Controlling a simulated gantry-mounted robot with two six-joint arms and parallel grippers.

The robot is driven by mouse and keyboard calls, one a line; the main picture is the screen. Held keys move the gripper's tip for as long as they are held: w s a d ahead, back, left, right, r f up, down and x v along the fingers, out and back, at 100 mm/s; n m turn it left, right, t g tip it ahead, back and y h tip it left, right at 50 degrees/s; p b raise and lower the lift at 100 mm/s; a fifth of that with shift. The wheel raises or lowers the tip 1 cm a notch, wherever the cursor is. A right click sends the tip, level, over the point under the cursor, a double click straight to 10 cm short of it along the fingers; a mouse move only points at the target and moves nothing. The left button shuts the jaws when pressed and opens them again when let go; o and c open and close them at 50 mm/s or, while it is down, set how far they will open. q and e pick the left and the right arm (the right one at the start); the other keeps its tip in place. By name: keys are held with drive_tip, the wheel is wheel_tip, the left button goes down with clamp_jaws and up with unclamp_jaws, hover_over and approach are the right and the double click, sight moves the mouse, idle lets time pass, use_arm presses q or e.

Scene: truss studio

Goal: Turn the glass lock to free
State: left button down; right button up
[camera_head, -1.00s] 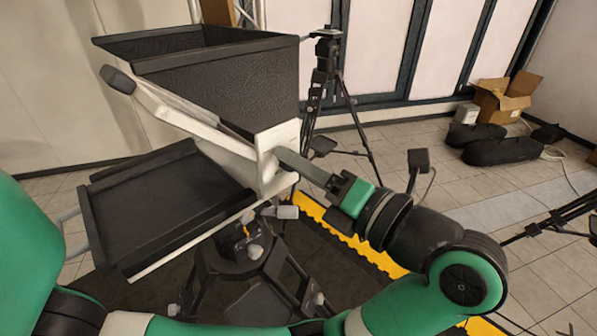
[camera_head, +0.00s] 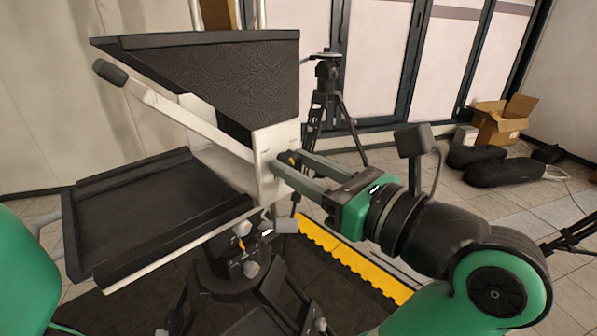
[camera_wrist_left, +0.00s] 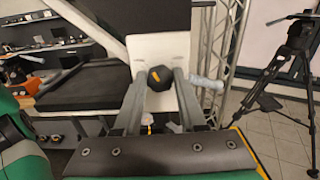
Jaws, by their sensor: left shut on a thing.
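The glass lock is a black knob with a yellow mark, on the white side bracket (camera_head: 268,172) of the teleprompter. In the head view the lock (camera_head: 289,157) is partly hidden by my left gripper (camera_head: 291,163). My left gripper reaches it from the right, its two grey fingers closed on the knob's sides. In the left wrist view the lock (camera_wrist_left: 160,77) sits between the fingertips (camera_wrist_left: 160,82). The black hood (camera_head: 235,85) rises above the bracket, and a flat black tray (camera_head: 150,210) extends left below it. My right gripper is not in view.
The teleprompter stands on a black tripod (camera_head: 235,285). A second tripod (camera_head: 327,95) stands behind it, and another shows at the right edge (camera_head: 575,232). A cardboard box (camera_head: 500,122) and black bags (camera_head: 505,168) lie on the tiled floor at the back right.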

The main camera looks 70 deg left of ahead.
use_arm(q)
drive_tip(key=shift+n+b, duration=0.4)
drive_tip(key=shift+n, duration=1.2)
drive_tip(key=shift+c, duration=2.3)
unclamp_jaws()
